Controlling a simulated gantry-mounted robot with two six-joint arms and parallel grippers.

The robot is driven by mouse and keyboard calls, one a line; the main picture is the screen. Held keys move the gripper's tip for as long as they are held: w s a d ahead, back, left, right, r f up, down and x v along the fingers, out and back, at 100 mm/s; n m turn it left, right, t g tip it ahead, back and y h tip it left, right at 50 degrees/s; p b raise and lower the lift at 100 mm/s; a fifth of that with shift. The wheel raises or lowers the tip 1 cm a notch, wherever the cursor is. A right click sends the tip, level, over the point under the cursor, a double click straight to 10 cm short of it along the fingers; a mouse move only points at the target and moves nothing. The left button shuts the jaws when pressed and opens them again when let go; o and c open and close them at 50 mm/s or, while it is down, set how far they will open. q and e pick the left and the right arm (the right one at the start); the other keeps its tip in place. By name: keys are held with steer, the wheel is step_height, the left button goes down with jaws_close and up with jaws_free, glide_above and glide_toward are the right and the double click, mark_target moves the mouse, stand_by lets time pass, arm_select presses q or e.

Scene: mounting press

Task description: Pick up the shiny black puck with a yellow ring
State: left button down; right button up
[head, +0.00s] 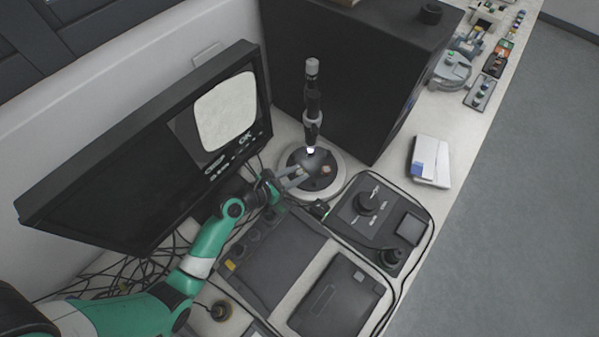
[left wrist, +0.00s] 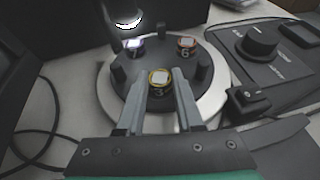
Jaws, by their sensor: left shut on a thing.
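The black puck with a yellow ring (left wrist: 159,83) has a pale square top and a 3 on its side. It stands at the near side of the round dark stage (left wrist: 120,92) in the left wrist view. My left gripper (left wrist: 159,95) is shut on it, with one grey finger on each side. In the head view my left gripper (head: 301,176) reaches over the stage from the left, and the held puck is hard to make out there. My right gripper is not in view.
A puck with an orange-red ring and a 6 (left wrist: 186,46) and one with a bluish ring (left wrist: 134,46) stand farther back on the stage. A microscope-like tube (head: 312,100) rises over the stage. A monitor (head: 130,170) stands left, a control box (head: 345,212) right.

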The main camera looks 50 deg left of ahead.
mark_target(296, 175)
arm_select(q)
step_height(296, 175, up, 9)
steer(key=p, duration=0.5)
steer(key=shift+r, duration=0.5)
